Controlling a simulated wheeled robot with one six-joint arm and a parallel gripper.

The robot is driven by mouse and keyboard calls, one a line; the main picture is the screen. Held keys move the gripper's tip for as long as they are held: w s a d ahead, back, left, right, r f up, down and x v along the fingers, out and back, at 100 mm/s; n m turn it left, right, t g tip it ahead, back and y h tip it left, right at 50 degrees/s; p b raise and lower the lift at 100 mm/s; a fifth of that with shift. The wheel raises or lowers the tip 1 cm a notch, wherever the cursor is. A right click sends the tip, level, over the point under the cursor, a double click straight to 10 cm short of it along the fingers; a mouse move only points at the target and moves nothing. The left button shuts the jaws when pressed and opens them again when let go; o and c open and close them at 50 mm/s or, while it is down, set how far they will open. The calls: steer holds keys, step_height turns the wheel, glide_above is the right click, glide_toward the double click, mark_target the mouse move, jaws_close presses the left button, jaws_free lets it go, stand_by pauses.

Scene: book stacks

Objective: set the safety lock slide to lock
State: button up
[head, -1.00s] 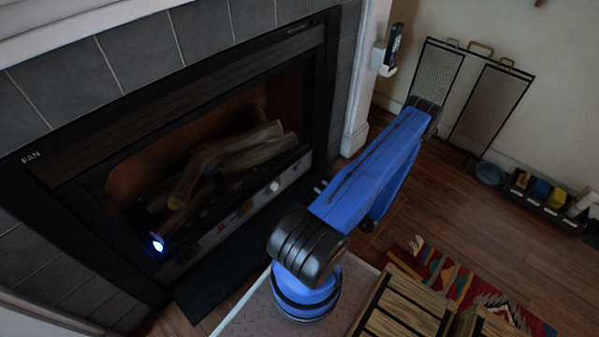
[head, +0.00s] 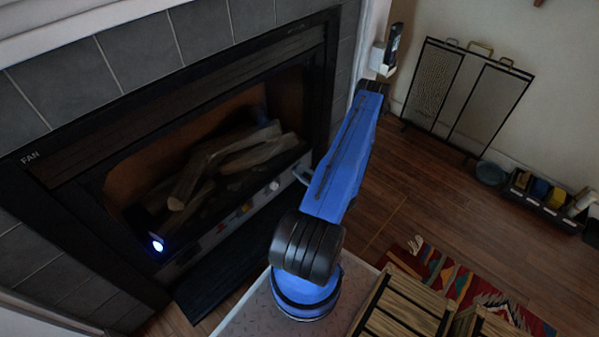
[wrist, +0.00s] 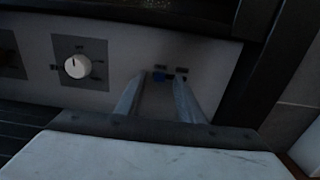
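I cannot tell whether the fingers touch the panel. In the head view, my gripper (head: 300,174) shows as a small grey part near the panel's right end, mostly hidden by my blue arm.
A white knob (wrist: 77,66) is left of my gripper; it also shows in the head view (head: 274,186). The fireplace's dark frame closes in above and right. Wooden crates (head: 402,305) stand beside my base.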

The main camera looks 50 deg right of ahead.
mark_target(300, 162)
steer(key=shift+w+d, duration=0.1)
steer(key=shift+w, duration=0.95)
jaws_close()
steer(key=shift+s+d, duration=0.2)
steer(key=shift+d, duration=2)
jaws_free()
steer(key=shift+d, duration=0.1)
steer(key=shift+s, duration=0.1)
